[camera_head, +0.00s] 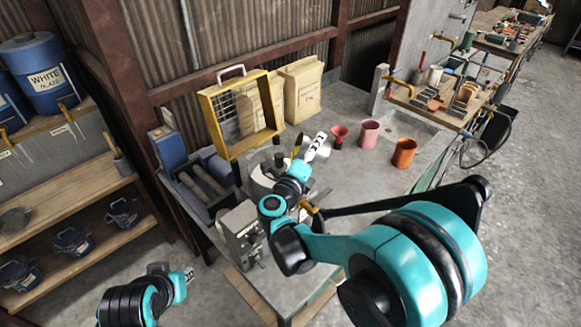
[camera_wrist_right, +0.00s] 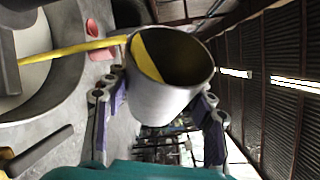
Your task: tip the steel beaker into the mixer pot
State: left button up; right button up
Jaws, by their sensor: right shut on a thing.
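The steel beaker (camera_wrist_right: 165,95) is a grey open cylinder in the right wrist view, its dark mouth toward the camera. My right gripper (camera_wrist_right: 160,88) is shut around it, with one finger on each side. The beaker is tipped, and a yellow stream (camera_wrist_right: 85,51) runs from inside it over its lip to the left, over the mixer pot (camera_wrist_right: 66,85). The pot is a wide grey round vessel with a pale inside.
Red (camera_head: 339,135), pink (camera_head: 369,133) and orange (camera_head: 404,152) cups stand on the bench right of the pot. A yellow mesh frame (camera_head: 236,115) and paper sacks (camera_head: 301,88) stand behind it. A grey machine box (camera_head: 240,228) is at the front. The bench's right side is mostly clear.

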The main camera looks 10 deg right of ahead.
dwell(0.6)
jog(key=shift+a+f+n+b, duration=0.1)
jog(key=shift+f+n+b, duration=0.05)
jog(key=shift+n+b, duration=0.45)
dwell(0.6)
jog(key=shift+a+f+n+t+b, duration=0.1)
jog(key=shift+n+t+b, duration=0.45)
jog(key=shift+b, duration=0.2)
dwell(0.4)
jog(key=shift+w+a+f+n+h+b, duration=0.1)
jog(key=shift+a+f+n+h+b, duration=0.15)
jog(key=shift+n+b, duration=0.4)
dwell(0.6)
